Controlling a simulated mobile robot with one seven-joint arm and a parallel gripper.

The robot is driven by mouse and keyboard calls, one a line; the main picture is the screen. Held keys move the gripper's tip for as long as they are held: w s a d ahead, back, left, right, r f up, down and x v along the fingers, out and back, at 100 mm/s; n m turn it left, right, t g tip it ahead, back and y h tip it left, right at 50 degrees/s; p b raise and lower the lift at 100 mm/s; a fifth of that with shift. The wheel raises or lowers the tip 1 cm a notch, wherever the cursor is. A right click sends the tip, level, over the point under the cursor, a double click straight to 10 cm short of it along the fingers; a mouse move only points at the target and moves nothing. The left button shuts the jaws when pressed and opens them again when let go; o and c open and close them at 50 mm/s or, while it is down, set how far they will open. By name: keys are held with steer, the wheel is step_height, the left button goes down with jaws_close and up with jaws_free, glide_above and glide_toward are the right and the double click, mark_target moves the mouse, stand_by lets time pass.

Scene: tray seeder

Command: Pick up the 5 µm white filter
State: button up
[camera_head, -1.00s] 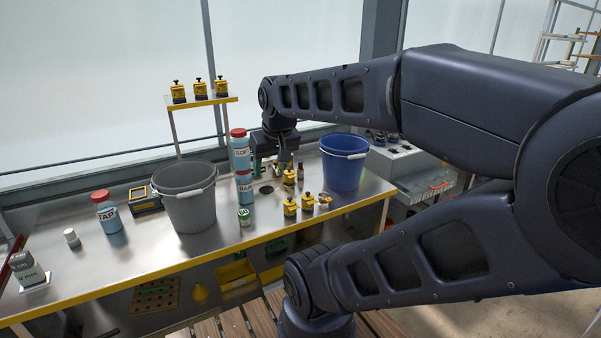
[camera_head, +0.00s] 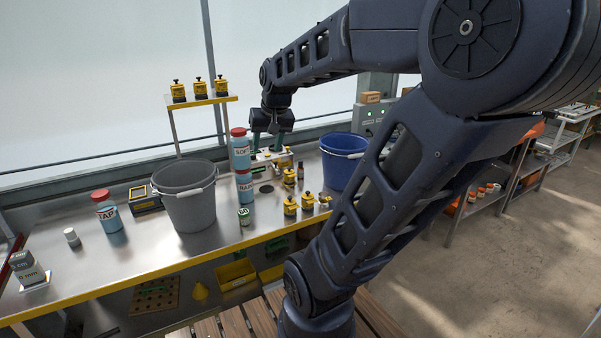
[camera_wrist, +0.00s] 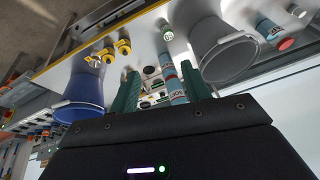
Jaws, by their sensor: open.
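No label reading 5 µm is legible, so I cannot tell which item is the white filter. A small white cylinder (camera_head: 72,237) stands at the left of the metal bench (camera_head: 120,262). Another small white piece (camera_head: 325,201) lies beside the yellow blocks at the bench's front right. My gripper (camera_head: 268,143) is above the back of the bench, behind the stacked blue bottles and left of the blue bucket. In the wrist view its two green fingers (camera_wrist: 159,74) are spread apart with nothing held between them; a white-and-yellow fixture lies beyond them.
A grey bucket (camera_head: 186,205), stacked blue bottles (camera_head: 244,188) and a blue bucket (camera_head: 342,166) stand tall on the bench. Several yellow-and-black blocks (camera_head: 290,206) sit near its front edge. A raised shelf (camera_head: 200,102) holds more.

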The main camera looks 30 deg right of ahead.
steer(key=w+d+f+m, duration=0.1)
steer(key=w+d+m, duration=0.3)
steer(key=w, duration=0.8)
steer(key=m+g+h, duration=0.2)
steer(key=m+h, duration=0.3)
steer(key=m, duration=0.1)
glide_toward(300, 161)
steer(key=x, duration=0.6)
steer(key=shift+w+d+r, duration=0.1)
steer(key=shift+w+d, duration=0.1)
steer(key=shift+s+a+x, duration=0.1)
steer(key=shift+x, duration=1.25)
steer(key=shift+s+a+x, duration=0.15)
steer(key=shift+x, duration=1.15)
steer(key=c, duration=0.9)
